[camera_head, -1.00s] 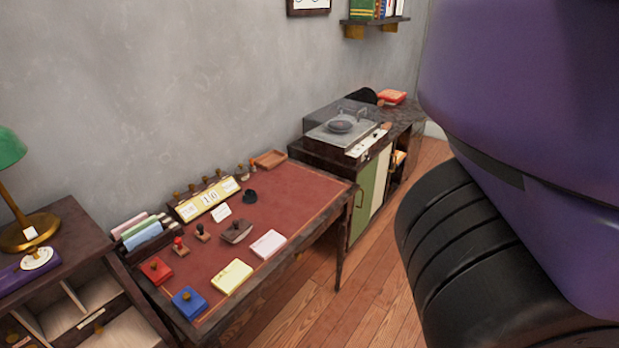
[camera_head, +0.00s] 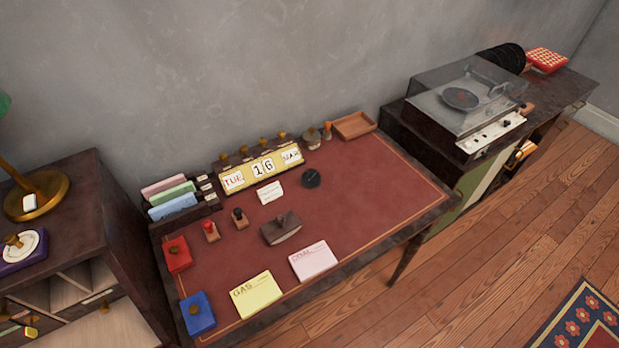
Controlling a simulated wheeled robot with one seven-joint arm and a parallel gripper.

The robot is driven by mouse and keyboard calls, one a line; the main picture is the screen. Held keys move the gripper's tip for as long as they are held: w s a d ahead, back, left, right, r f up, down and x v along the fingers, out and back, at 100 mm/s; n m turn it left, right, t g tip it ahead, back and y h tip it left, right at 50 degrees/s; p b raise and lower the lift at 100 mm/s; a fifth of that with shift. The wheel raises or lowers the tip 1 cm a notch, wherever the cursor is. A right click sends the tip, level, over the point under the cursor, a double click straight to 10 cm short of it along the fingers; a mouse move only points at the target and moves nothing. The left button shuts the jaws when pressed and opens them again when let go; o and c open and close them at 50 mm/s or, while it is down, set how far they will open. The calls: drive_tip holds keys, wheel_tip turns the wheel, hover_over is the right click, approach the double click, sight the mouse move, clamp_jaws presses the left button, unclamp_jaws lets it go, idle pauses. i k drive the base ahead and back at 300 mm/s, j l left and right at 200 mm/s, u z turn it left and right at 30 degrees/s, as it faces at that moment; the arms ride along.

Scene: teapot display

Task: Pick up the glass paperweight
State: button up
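A small dark rounded object (camera_head: 312,178) sits on the red desk top (camera_head: 370,190), right of a white card. It may be the glass paperweight, but it is too small to be sure. A small greyish rounded item (camera_head: 312,137) stands near the desk's back edge, beside an orange-brown upright piece; I cannot tell what it is made of. My gripper is not in view.
Also on the desk are a calendar (camera_head: 262,168), a dark rocker blotter (camera_head: 281,229), stamps, a yellow pad (camera_head: 257,295), a pink pad (camera_head: 314,261) and a wooden tray (camera_head: 353,125). A record player (camera_head: 467,97) stands right.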

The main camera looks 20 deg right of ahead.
sight(311, 178)
drive_tip(key=i+l+u, duration=0.15)
drive_tip(key=l, duration=0.25)
drive_tip(key=i+l+u, duration=0.15)
drive_tip(key=l, duration=0.25)
drive_tip(key=i+l+u, duration=0.15)
drive_tip(key=l, duration=0.3)
